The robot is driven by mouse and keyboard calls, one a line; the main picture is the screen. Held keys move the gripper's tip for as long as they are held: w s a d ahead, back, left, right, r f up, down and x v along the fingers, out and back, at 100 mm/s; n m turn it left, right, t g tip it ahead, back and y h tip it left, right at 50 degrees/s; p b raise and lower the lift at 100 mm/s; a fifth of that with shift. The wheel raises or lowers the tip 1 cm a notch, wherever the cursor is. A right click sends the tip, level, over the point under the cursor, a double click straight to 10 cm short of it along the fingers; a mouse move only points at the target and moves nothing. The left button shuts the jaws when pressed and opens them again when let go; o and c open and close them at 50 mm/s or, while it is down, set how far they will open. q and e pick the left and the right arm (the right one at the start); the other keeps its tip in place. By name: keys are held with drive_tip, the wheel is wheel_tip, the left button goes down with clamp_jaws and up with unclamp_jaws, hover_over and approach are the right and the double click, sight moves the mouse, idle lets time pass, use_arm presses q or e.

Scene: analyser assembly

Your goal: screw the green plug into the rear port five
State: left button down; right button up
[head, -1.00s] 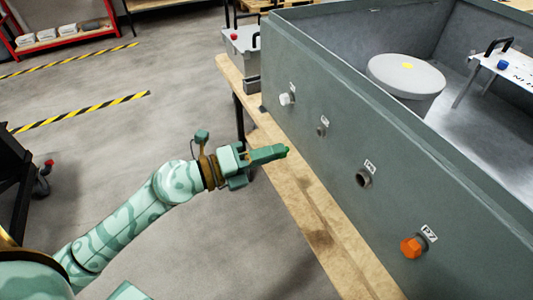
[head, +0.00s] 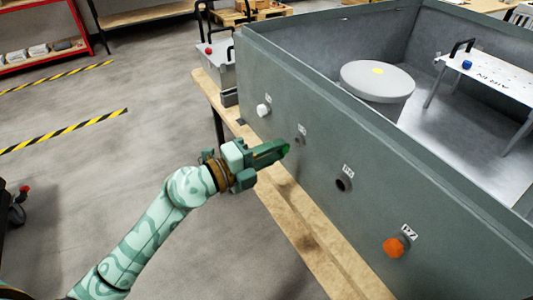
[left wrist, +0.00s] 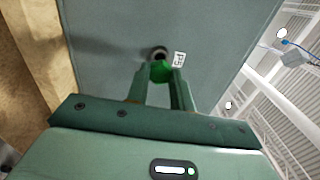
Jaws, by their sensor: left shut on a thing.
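My left gripper (head: 284,150) is shut on the green plug (head: 286,149), in front of the grey case's outer wall. The plug (left wrist: 161,72) also shows between the fingers in the left wrist view. Just beyond it there is a dark round port (left wrist: 159,51) with a small label, which seems to read P5 (left wrist: 179,59). In the head view this small port (head: 299,140) is just right of the plug tip. The plug looks close to the port; I cannot tell whether they touch. My right gripper is not in view.
The grey case (head: 330,150) stands on a wooden bench (head: 290,218). A white plug (head: 263,110) is on the wall to the left; an open port (head: 344,184) and an orange plug (head: 393,247) are to the right. A grey round-topped container (head: 377,78) stands inside the case.

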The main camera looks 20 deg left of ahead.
use_arm(q)
drive_tip(key=n, duration=0.4)
drive_tip(key=shift+w+d+f+n+b, duration=0.15)
drive_tip(key=shift+n+b, duration=0.15)
drive_tip(key=shift+w+n+b, duration=0.1)
drive_tip(key=shift+n+b, duration=0.2)
drive_tip(key=shift+n, duration=0.9)
drive_tip(key=n+p, duration=0.3)
drive_tip(key=p, duration=0.2)
drive_tip(key=n+p, duration=0.4)
drive_tip(key=p, duration=0.1)
drive_tip(key=n+p, duration=0.4)
drive_tip(key=p, duration=0.1)
drive_tip(key=shift+w+d, duration=0.25)
drive_tip(key=shift+d, duration=0.05)
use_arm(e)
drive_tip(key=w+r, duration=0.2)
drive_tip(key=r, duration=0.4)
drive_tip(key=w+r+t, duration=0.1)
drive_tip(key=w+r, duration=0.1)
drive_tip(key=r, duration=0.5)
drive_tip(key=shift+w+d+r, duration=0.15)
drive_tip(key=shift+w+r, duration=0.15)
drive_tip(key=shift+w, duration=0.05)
use_arm(q)
drive_tip(key=shift+p, duration=0.35)
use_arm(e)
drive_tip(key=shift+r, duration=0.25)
